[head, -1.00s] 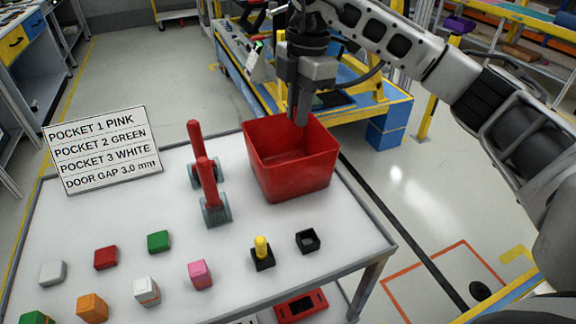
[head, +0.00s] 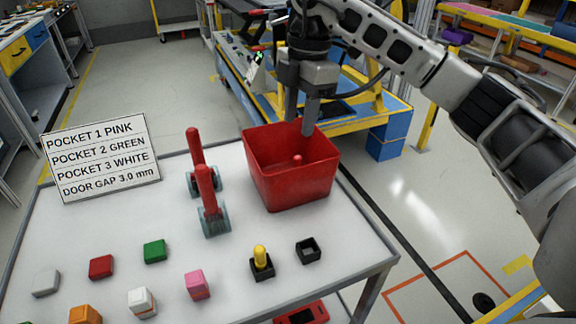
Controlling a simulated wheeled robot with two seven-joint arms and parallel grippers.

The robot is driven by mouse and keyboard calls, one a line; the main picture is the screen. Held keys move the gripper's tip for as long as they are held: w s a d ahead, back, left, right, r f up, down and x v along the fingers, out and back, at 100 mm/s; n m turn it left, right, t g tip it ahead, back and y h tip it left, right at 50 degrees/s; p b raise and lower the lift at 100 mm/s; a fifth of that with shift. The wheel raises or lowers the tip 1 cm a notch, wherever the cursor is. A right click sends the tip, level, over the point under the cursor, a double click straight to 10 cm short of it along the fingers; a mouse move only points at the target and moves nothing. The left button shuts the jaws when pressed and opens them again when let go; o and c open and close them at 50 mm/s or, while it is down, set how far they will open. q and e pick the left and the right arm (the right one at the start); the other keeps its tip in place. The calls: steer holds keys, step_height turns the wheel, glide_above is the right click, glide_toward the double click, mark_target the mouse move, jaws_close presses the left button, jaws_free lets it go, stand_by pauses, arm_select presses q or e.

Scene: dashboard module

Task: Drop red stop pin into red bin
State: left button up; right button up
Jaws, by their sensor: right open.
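The red bin (head: 290,188) stands at the back right of the white table. The red stop pin (head: 297,160) shows as a small red knob inside the bin; its lower part is hard to make out against the red walls. My right gripper (head: 300,127) is above the bin with its fingers apart, over the back of the opening, and nothing is between them. My left gripper is not in view.
Two red-handled clamps (head: 207,195) stand left of the bin. A black holder with a yellow pin (head: 261,263) and an empty black holder (head: 308,250) sit in front. Several coloured blocks (head: 155,251) lie front left. A sign (head: 101,157) stands at the back left.

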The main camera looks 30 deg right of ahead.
step_height(320, 180, up, 14)
steer(key=d+p, duration=0.1)
steer(key=p, duration=0.1)
steer(key=shift+d, duration=0.35)
